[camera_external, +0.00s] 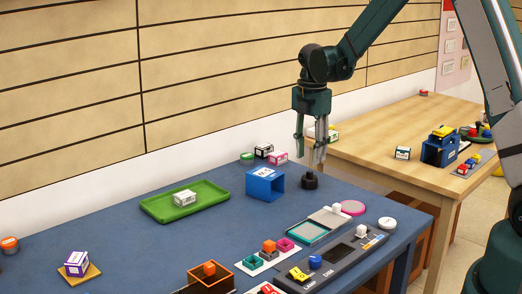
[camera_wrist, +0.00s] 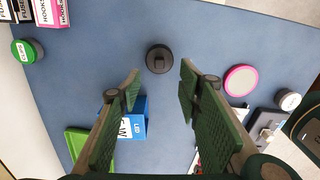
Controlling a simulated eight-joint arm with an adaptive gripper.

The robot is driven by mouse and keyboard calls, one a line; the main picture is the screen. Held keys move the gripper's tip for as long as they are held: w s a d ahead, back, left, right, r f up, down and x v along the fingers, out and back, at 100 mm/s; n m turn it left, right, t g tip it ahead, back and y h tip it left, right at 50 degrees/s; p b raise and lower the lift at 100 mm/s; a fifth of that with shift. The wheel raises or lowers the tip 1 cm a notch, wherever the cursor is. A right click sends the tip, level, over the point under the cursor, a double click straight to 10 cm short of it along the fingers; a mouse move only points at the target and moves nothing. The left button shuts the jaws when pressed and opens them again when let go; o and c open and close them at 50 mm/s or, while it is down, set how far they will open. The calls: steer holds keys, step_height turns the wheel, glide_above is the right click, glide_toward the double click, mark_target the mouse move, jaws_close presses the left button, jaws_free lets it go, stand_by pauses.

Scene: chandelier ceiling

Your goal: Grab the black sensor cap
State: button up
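The black sensor cap (camera_external: 309,181) is a small round black piece with a raised knob, standing on the blue table near its back edge. In the wrist view the cap (camera_wrist: 159,59) lies ahead of and roughly between the two fingertips. My gripper (camera_external: 310,155) points down above the cap with its fingers spread. In the wrist view my gripper (camera_wrist: 160,80) is open and empty, with a gap between its fingers and the cap.
A blue open box (camera_external: 265,184) stands just left of the cap. A green tray (camera_external: 160,207) with a small white box lies further left. Small boxes (camera_external: 270,153) stand at the back. A pink-rimmed disc (camera_external: 352,208) and panels lie in front. Table is clear around the cap.

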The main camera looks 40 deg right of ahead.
mark_target(309, 172)
steer(key=shift+f, duration=0.15)
steer(key=shift+f, duration=1.25)
steer(key=shift+w+f+b, duration=0.1)
steer(key=shift+f+b, duration=0.35)
steer(key=shift+f, duration=2.15)
steer(key=c, duration=0.4)
steer(key=shift+o, duration=0.2)
steer(key=shift+r, duration=0.15)
